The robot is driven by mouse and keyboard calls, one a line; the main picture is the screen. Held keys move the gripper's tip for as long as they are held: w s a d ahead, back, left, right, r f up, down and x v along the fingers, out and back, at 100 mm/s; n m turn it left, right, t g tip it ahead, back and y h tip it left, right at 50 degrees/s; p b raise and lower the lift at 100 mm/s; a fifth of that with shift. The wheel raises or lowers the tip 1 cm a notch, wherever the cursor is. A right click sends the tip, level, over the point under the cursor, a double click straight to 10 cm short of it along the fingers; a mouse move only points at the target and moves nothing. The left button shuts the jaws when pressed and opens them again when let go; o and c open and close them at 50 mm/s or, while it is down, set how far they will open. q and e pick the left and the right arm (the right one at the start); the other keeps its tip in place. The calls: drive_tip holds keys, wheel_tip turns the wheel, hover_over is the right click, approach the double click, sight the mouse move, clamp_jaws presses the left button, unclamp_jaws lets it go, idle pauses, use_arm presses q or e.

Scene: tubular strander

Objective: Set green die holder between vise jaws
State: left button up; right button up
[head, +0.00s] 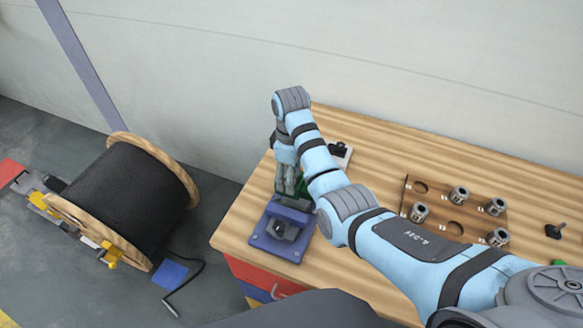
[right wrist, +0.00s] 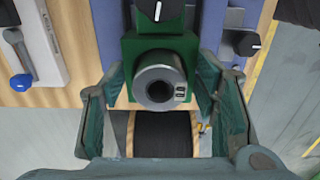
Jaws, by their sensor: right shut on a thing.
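The green die holder (right wrist: 128,50) is a block with a steel round die (right wrist: 160,80) in its front and a black knob on top. My right gripper (right wrist: 160,90) is shut on it, one finger at each side. In the head view, the right gripper (head: 289,182) is at the vise, and only a bit of green shows behind its fingers. The blue vise (head: 284,232) stands at the bench's left front corner. Blue vise parts (right wrist: 237,50) flank the holder in the right wrist view; whether it is seated is unclear. My left gripper is not in view.
A brown board (head: 465,217) with several steel dies lies on the wooden bench (head: 400,150) to the right. A white-and-black device (head: 341,153) stands behind my right wrist. A black knobbed part (head: 555,230) is at far right. A cable reel (head: 125,195) stands left on the floor.

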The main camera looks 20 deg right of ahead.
wheel_tip(320, 180, down, 2)
drive_tip(key=shift+s+f+b, duration=0.1)
drive_tip(key=shift+f+b, duration=0.15)
drive_tip(key=shift+b, duration=0.1)
drive_tip(key=shift+f+b, duration=0.3)
drive_tip(key=shift+f, duration=0.8)
drive_tip(key=o, duration=1.4)
drive_tip(key=shift+o, duration=1)
drive_tip(key=shift+s, duration=0.1)
